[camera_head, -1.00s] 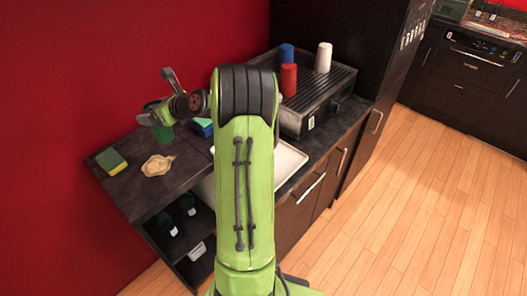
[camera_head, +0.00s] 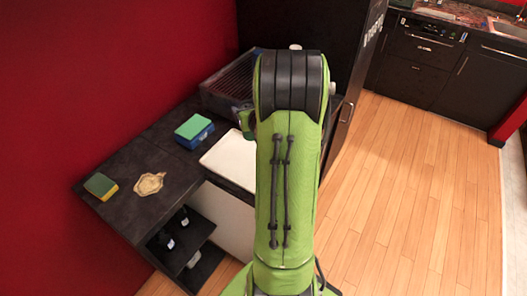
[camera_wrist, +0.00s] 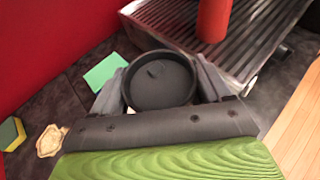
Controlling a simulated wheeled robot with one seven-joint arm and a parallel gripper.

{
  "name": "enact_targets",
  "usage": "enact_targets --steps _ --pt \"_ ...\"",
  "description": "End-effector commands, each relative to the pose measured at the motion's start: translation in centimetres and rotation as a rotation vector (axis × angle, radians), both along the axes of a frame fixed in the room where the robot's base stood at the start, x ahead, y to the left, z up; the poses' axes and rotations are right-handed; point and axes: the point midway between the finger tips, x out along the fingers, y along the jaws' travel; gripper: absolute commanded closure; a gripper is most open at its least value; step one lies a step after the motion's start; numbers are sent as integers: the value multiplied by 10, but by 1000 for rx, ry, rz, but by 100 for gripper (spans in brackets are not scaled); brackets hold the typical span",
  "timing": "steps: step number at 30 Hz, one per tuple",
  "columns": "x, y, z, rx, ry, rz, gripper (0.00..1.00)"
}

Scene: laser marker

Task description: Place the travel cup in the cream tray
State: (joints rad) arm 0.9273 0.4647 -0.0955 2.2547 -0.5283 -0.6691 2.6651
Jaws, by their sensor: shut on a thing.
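The travel cup (camera_wrist: 160,84) shows from above in the wrist view as a dark round lid. My gripper (camera_wrist: 157,78) is shut on it, with one grey finger on each side. In the head view my arm hides most of the gripper and cup. The cream tray (camera_head: 226,160) is a pale, shallow rectangle on the dark counter. My arm covers its right part, so I cannot tell whether the cup is directly above it.
A green-topped blue block (camera_head: 194,131) lies left of the tray. A green and yellow sponge (camera_head: 101,186) and a beige ornate dish (camera_head: 149,184) are farther left. A ribbed metal machine (camera_head: 222,88) stands behind, with a red cup (camera_wrist: 213,20) on top.

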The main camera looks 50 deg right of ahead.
Motion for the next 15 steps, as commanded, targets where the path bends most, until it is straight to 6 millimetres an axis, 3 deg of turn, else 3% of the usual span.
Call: enact_targets --steps 1,4,15 --pt "-1 0 -19 9 4 -1 35" --pt "-1 0 -44 8 4 -2 35" --pt "0 0 -97 5 3 0 35"
